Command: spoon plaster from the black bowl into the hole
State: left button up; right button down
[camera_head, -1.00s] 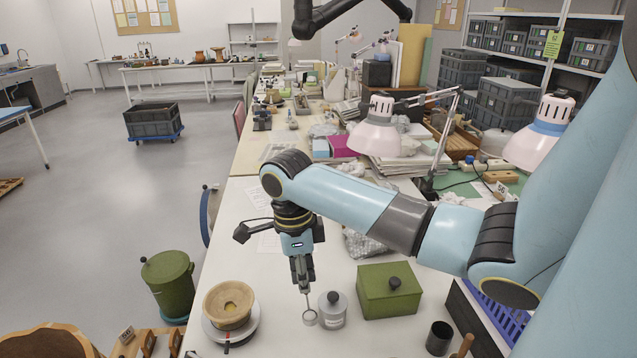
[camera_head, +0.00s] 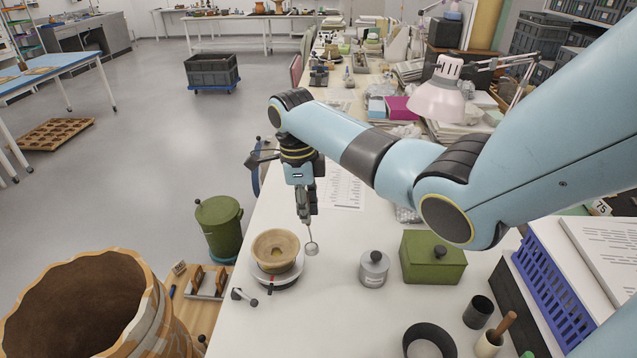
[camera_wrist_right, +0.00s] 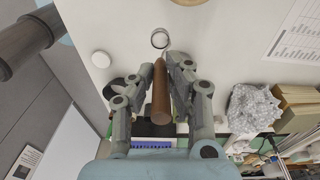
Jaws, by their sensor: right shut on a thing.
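My right gripper (camera_head: 305,216) is shut on the spoon's wooden handle (camera_wrist_right: 160,92). The spoon hangs steeply down, its small round metal head (camera_head: 312,248) just right of the tan clay vessel (camera_head: 290,241), apparently apart from it. In the right wrist view the spoon head (camera_wrist_right: 160,38) points away from the fingers; I cannot tell whether it holds plaster. The vessel sits on a pale round turntable (camera_head: 259,274), with a yellowish patch inside it; the hole is not clear. The black bowl (camera_head: 408,336) stands at the bottom, its contents unclear. My left gripper is not seen.
A grey lidded jar (camera_head: 374,272) and a green lidded box (camera_head: 432,262) stand right of the spoon. A black cup (camera_head: 478,312) and a mortar with pestle (camera_head: 489,343) are nearer. A blue crate (camera_head: 563,292) is at right. A small black-knobbed tool (camera_head: 243,296) lies front-left.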

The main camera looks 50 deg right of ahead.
jog(key=w+a+f+b, duration=0.2)
jog(key=w+b, duration=1)
jog(key=b, duration=0.1)
jog(key=s+a+f+t+h+b, duration=0.2)
jog(key=s+f+t+b, duration=0.1)
jog(key=s+f+t, duration=0.1)
jog(key=s+a+f+t+h+b, duration=0.1)
jog(key=s+f+t+h+b, duration=0.1)
jog(key=s+t, duration=0.5)
jog(key=shift+a+f+t+h+b, duration=0.4)
jog(key=shift+f+t+b, duration=0.4)
jog(key=shift+t, duration=0.3)
dwell(0.8)
dwell(0.9)
